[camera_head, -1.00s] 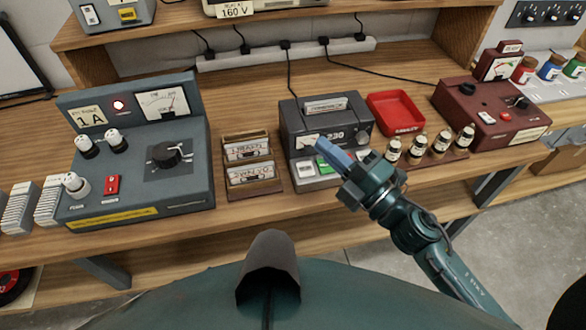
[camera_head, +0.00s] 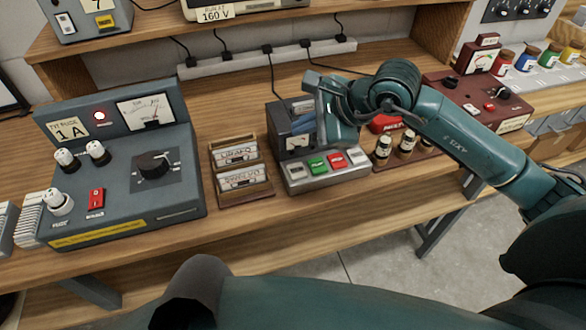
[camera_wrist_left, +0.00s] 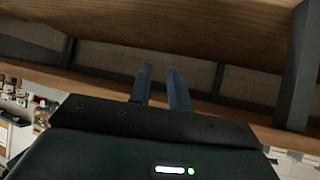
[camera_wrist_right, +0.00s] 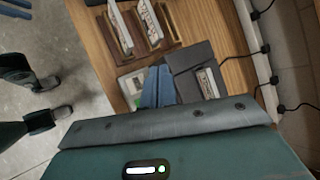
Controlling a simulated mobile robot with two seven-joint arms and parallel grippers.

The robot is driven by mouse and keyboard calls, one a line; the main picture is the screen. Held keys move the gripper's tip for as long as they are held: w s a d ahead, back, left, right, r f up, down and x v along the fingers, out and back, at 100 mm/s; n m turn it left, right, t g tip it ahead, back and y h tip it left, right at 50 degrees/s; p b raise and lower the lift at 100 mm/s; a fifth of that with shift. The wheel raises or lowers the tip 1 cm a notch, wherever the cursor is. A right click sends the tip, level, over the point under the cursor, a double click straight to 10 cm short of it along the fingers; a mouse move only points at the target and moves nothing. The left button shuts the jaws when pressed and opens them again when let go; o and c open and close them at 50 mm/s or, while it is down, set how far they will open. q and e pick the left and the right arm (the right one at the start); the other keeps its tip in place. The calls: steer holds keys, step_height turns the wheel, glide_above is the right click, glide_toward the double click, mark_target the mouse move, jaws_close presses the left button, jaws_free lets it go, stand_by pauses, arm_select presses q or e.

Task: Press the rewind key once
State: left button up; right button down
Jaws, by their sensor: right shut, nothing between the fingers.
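The grey tape recorder (camera_head: 284,128) stands on the bench in the middle of the head view. Its front strip holds a pale key (camera_head: 296,170), a green key (camera_head: 317,164), a red key (camera_head: 337,160) and another pale key (camera_head: 357,155). I cannot read their marks, so I cannot tell which is rewind. My right gripper (camera_head: 303,125) is shut and empty, above the recorder and behind the key row, hiding part of its face. Its blue fingers (camera_wrist_right: 156,88) are together in the right wrist view. My left gripper (camera_wrist_left: 163,85) shows two fingers apart, nothing between them.
A cassette rack (camera_head: 242,190) stands left of the recorder, and a large grey meter unit (camera_head: 130,190) further left. A power strip (camera_head: 230,67) lies behind.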

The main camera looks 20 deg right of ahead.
mark_target(302, 171)
arm_select(q)
steer(key=shift+w, duration=0.1)
arm_select(e)
steer(key=shift+f, duration=0.1)
